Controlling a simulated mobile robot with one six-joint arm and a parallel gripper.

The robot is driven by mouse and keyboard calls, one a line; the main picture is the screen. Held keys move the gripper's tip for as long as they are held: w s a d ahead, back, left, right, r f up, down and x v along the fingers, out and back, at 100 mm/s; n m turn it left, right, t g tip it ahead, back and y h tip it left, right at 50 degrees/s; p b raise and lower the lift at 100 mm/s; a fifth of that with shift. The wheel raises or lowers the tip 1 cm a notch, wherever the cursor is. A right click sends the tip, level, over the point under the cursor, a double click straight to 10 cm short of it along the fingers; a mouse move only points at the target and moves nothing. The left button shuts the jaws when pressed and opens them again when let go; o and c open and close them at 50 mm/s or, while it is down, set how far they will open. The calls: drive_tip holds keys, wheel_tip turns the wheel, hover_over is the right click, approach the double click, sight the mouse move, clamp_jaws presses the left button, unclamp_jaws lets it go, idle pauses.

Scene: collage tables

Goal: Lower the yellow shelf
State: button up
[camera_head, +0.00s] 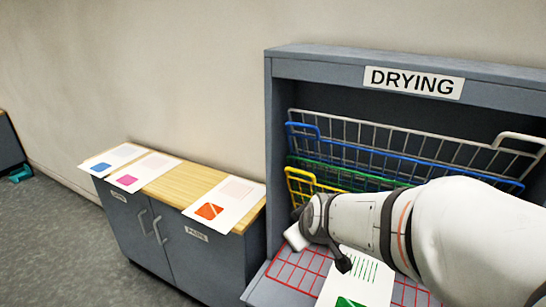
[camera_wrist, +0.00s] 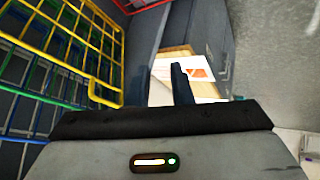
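The yellow shelf (camera_head: 300,186) is a wire grid folded up inside the grey drying rack (camera_head: 285,55). My arm hides much of it in the head view. In the wrist view the yellow shelf (camera_wrist: 75,40) fills the upper left, with its looped handle (camera_wrist: 105,94) at its lower right. My gripper (camera_wrist: 161,82) looks open and empty: one dark finger shows clearly, the other blends into the rack wall. It is to the right of the handle, apart from it. In the head view my gripper (camera_head: 318,243) is in front of the rack's left side.
Grey, blue (camera_head: 350,155) and green shelves stand raised behind the yellow one. The red shelf (camera_head: 292,271) is down below, bearing a sheet with green marks (camera_head: 357,278). A cabinet (camera_head: 185,240) with several prints stands left; floor is free before it.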

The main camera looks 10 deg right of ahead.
drive_tip(key=w+d+n+t+h, duration=0.1)
drive_tip(key=w+n+t, duration=0.3)
drive_tip(key=w, duration=0.7)
drive_tip(key=w+d+r+n+t+h+p, duration=0.1)
drive_tip(key=w+n+t, duration=0.3)
drive_tip(key=w, duration=0.6)
drive_tip(key=shift+w+d+n+h, duration=0.4)
drive_tip(key=shift+d+h, duration=0.35)
drive_tip(key=shift+h, duration=0.15)
drive_tip(key=shift+s+r, duration=0.1)
drive_tip(key=shift+c, duration=0.2)
clamp_jaws()
